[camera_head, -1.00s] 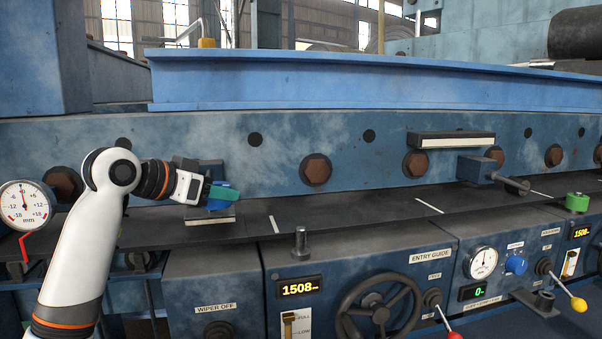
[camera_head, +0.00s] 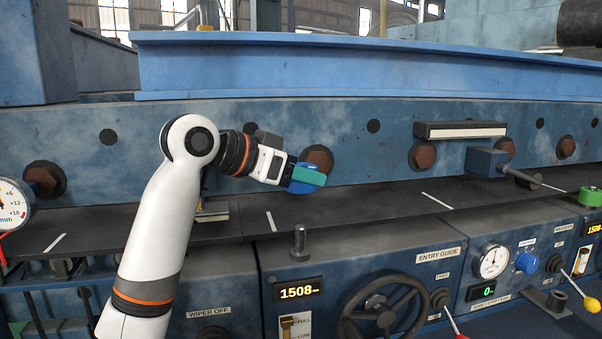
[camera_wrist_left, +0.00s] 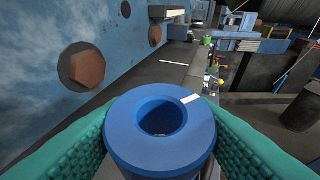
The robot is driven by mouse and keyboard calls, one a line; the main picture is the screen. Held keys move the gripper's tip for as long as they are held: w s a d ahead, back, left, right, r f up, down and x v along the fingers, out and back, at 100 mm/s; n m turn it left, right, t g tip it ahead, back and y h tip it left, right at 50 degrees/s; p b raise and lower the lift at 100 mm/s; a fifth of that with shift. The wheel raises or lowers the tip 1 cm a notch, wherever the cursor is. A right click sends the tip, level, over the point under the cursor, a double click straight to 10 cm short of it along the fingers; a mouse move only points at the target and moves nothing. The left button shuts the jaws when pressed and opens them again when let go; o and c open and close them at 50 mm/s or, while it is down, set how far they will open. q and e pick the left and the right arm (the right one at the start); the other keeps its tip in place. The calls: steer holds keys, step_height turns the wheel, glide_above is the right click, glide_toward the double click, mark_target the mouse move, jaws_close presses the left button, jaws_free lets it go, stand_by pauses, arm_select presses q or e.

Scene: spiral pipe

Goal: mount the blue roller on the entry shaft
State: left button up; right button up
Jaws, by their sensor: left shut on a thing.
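My left gripper (camera_head: 308,178) is shut on the blue roller (camera_head: 299,188), mostly hidden behind a green finger pad in the head view. In the left wrist view the blue roller (camera_wrist_left: 160,130) stands between both green pads, its open bore and a white mark on its rim facing the camera. A short upright grey shaft (camera_head: 299,243), likely the entry shaft, stands on the console beside the ENTRY GUIDE panel. The roller is above this shaft in the picture and apart from it. My right gripper is out of view.
A dark ledge (camera_head: 350,212) runs along the blue machine wall with hex bolts. A blue block with a horizontal rod (camera_head: 488,163) sits to the right. A green roller (camera_head: 590,197) stands at far right. A handwheel (camera_head: 384,312) and levers are on the console front.

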mark_target(297, 229)
arm_select(q)
steer(key=shift+f+b, duration=1.7)
steer(key=shift+f, duration=1.2)
steer(key=shift+s+a, duration=0.1)
steer(key=shift+f+b, duration=1.1)
steer(key=shift+f, duration=1.2)
steer(key=o, duration=1.1)
steer(key=shift+s, duration=0.1)
steer(key=shift+o, duration=0.4)
steer(key=shift+s+d+r, duration=0.1)
steer(key=shift+s+d, duration=0.1)
steer(key=shift+s, duration=0.05)
steer(key=shift+w, duration=0.1)
steer(key=shift+w+a, duration=0.1)
steer(key=shift+a, duration=0.05)
